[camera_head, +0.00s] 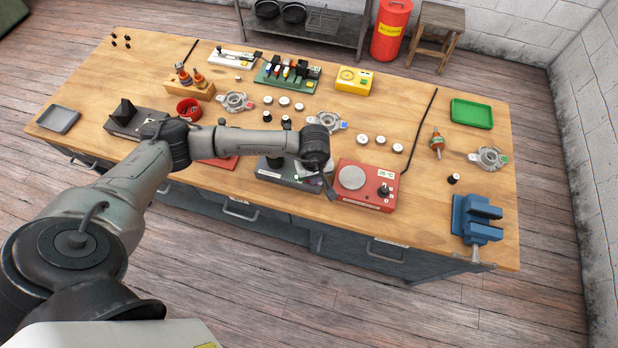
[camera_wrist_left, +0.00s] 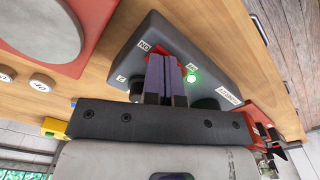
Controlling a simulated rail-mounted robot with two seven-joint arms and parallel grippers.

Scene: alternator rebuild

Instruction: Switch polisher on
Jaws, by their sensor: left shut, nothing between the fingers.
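The polisher is a dark grey box (camera_head: 275,172) at the front edge of the bench, left of the red hot plate unit. In the left wrist view its housing (camera_wrist_left: 212,62) carries an ON label (camera_wrist_left: 145,45), a green lamp (camera_wrist_left: 191,78) that glows, and a red part (camera_wrist_left: 173,60), apparently the switch, mostly hidden behind my fingers. My left gripper (camera_wrist_left: 162,60) is shut and empty, its purple fingers over the housing by the red part. Whether they touch it I cannot tell. In the head view my left gripper (camera_head: 328,185) is partly hidden by its wrist. My right gripper is not in view.
The red unit (camera_head: 364,188) with a round plate stands close right of the polisher. Several white round parts (camera_head: 362,140) lie behind it. A blue vise (camera_head: 474,218) stands at the right front corner. The bench between the red unit and the vise is mostly clear.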

